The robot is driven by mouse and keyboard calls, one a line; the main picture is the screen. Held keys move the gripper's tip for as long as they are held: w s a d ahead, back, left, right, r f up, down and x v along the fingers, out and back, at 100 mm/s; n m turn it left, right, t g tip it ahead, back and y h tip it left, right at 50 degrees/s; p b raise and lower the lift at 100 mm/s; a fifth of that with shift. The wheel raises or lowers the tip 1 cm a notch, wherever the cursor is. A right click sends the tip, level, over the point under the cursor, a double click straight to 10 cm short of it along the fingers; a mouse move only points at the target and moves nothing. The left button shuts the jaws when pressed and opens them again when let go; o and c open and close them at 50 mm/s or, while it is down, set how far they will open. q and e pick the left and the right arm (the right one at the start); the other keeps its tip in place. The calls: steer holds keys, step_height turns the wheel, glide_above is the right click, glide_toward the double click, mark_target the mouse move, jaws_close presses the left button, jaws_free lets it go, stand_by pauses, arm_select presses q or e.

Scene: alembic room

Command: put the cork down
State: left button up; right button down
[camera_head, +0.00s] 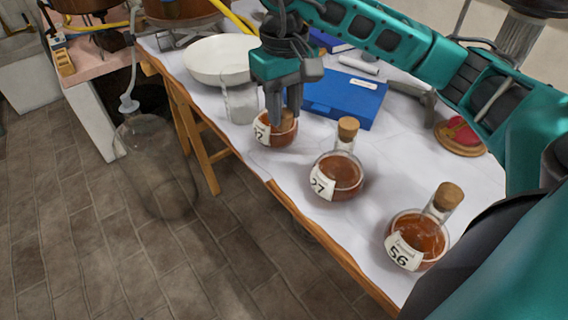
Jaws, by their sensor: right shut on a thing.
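My right gripper (284,112) reaches down over the farthest of three round flasks of amber liquid. It is shut on a brown cork (287,119), partly hidden between the fingers. The cork is at the top of that flask (276,139), whose label is partly covered; its neck is hidden, so I cannot tell whether the cork sits in it. The flask labelled 27 (342,175) has its own cork (348,128) in its neck. The flask labelled 56 (424,238) also has a cork (447,196) in its neck. My left gripper is not in view.
A glass beaker (240,103) and a white bowl (219,59) stand left of the gripper. A blue box (345,98) lies behind the flasks. The white-topped table (378,205) has clear room right of flask 27. Its front edge runs close to the flasks.

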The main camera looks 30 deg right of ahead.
step_height(320, 180, down, 8)
steer(key=shift+f+b, duration=0.2)
steer(key=shift+b, duration=0.2)
step_height(320, 180, down, 4)
steer(key=shift+f+b, duration=0.25)
steer(key=shift+b, duration=0.05)
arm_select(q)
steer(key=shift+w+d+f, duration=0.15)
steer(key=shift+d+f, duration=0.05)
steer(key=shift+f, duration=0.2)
arm_select(e)
steer(key=shift+f, duration=0.15)
steer(key=c, duration=0.8)
jaws_free()
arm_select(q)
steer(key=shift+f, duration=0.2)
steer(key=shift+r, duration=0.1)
